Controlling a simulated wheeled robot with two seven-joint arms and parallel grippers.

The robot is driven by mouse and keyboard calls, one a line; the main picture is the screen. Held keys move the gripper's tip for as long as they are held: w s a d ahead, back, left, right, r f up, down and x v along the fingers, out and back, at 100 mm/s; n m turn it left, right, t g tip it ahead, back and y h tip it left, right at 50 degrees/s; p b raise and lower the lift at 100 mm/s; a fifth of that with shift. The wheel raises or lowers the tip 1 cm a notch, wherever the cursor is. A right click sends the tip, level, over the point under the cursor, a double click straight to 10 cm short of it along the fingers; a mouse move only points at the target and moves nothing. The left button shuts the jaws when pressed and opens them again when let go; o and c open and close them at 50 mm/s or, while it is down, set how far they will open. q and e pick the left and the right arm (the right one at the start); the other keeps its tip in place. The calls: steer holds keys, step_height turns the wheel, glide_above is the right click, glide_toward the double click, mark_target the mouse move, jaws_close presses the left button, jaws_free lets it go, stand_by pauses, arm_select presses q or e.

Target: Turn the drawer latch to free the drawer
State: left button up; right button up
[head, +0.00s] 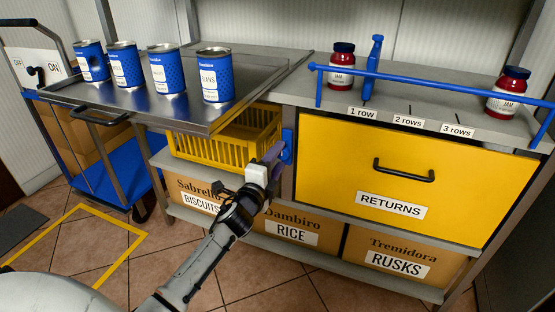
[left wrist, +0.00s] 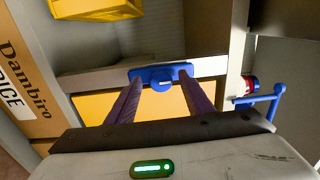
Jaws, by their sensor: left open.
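The blue drawer latch (head: 287,147) sits on the frame post at the left edge of the yellow RETURNS drawer (head: 320,185). The drawer front is shut, with a dark handle (head: 404,171). My left gripper (head: 273,153) is at the latch, coming from the lower left and partly hiding it. In the left wrist view the blue latch (left wrist: 161,77) shows a wide bar with a rounded middle. My open left gripper (left wrist: 159,88) has one purple finger on each side of that middle; contact cannot be told. My right gripper is out of view.
A blue rail (head: 430,77) and jars stand on the counter above the drawer. A metal tray (head: 180,105) with several blue cans overhangs a yellow crate (head: 210,150) left of the latch. Cardboard boxes (head: 290,226) fill the lower shelf.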

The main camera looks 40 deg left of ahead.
arm_select(q)
steer(key=shift+s+d, duration=0.1)
steer(key=shift+s, duration=0.2)
steer(key=p+v, duration=0.2)
steer(key=v, duration=0.7)
steer(key=shift+s, duration=0.3)
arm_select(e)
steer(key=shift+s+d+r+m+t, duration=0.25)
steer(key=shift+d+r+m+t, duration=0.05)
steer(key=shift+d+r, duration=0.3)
arm_select(q)
steer(key=shift+d, duration=0.1)
steer(key=s+d+f+n+g+h, duration=0.45)
steer(key=s+d+f+n, duration=0.25)
steer(key=s+d, duration=0.5)
steer(key=s+d+f+n+g+h, duration=0.3)
steer(key=s+d+f+n+g, duration=0.3)
steer(key=s+d, duration=0.55)
step_height(320, 180, up, 10)
steer(key=a+t+p, duration=0.1)
steer(key=p, duration=1.8)
steer(key=shift+y, duration=0.45)
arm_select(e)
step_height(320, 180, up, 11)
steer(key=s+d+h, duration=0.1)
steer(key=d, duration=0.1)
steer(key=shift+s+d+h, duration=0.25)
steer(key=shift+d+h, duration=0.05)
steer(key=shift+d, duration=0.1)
